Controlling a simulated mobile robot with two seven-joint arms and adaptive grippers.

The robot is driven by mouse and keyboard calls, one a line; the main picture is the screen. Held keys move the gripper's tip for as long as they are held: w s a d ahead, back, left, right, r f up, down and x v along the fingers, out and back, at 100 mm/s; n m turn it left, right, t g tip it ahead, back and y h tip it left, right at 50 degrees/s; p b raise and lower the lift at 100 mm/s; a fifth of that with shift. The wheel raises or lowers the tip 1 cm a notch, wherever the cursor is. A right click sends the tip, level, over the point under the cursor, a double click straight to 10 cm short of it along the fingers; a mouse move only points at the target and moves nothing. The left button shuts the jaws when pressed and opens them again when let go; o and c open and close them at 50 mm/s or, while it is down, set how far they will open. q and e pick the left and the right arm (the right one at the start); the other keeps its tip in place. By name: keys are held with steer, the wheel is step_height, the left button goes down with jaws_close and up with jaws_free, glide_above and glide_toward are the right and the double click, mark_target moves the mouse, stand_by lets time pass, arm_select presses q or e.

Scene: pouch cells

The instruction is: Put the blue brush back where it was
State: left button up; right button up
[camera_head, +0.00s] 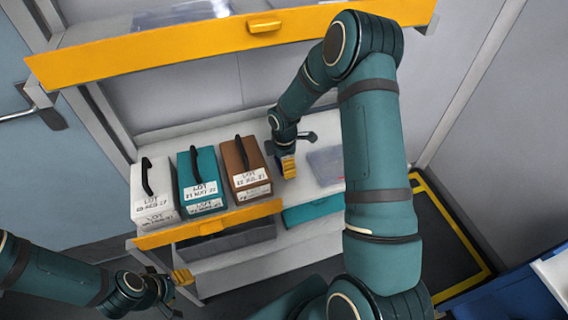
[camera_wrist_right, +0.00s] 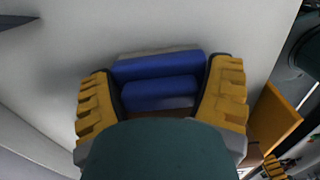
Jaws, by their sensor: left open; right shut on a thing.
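My right gripper (camera_head: 287,166) is over the white middle shelf, just right of the brown box. In the right wrist view its yellow fingers (camera_wrist_right: 160,102) are shut on the blue brush (camera_wrist_right: 158,68), which shows as blue bars between them. The brush lies close to a pale surface; I cannot tell if it touches. In the head view the brush is hidden behind the gripper. My left gripper (camera_head: 182,279) is open and empty at the lower left, in front of the shelf unit.
White (camera_head: 152,188), teal (camera_head: 201,180) and brown (camera_head: 247,166) boxes with black handles and LOT labels stand on the shelf (camera_head: 310,183). A clear flat item (camera_head: 326,163) lies right of my gripper. A yellow-fronted upper shelf (camera_head: 200,45) overhangs. A blue bin (camera_head: 515,295) is at lower right.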

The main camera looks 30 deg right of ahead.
steer(key=shift+f, duration=0.2)
steer(key=o, duration=1)
steer(key=shift+o, duration=0.2)
steer(key=shift+r, duration=0.6)
step_height(320, 180, up, 11)
steer(key=shift+p, duration=0.8)
